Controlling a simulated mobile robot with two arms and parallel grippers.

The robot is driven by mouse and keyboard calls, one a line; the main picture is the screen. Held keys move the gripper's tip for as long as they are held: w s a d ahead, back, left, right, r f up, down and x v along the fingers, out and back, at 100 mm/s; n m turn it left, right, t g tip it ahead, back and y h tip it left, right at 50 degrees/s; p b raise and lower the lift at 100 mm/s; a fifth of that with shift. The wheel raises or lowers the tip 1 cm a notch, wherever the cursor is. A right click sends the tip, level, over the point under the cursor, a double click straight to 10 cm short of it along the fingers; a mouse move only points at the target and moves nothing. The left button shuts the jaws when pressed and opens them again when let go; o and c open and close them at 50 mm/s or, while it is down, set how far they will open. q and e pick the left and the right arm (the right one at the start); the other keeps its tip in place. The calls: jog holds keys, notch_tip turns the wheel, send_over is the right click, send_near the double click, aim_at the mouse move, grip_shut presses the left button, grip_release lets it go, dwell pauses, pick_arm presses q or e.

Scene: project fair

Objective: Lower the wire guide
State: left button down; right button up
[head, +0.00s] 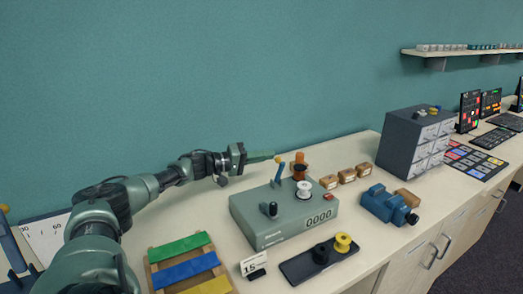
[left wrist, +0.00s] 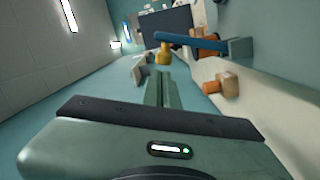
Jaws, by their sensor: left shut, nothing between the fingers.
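The winding machine (head: 283,218) is a grey-green box on the bench with a 0000 counter, a black knob and a white spool (head: 304,190). The wire guide looks to be the blue arm (head: 280,173), which stands up steeply from the machine's top. In the left wrist view the blue arm (left wrist: 195,42) ends in a yellow knob (left wrist: 163,54). My left gripper (head: 272,156) reaches in from the left at the height of the arm's upper end. Its fingers (left wrist: 160,88) are shut and empty, just short of the knob; whether they touch it is unclear. My right gripper is out of view.
An orange spool on a wooden block (head: 300,172) stands behind the machine. A dark tray (head: 297,270) with black and yellow spools lies in front. Coloured strips on a wooden rack (head: 186,264) lie at left. A blue vise-like device (head: 388,206) and a drawer cabinet (head: 408,145) stand at right.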

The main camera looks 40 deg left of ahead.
pick_arm(q)
jog(key=shift+d+f, duration=0.1)
jog(key=shift+d, duration=0.05)
jog(key=shift+d, duration=0.1)
dwell(0.3)
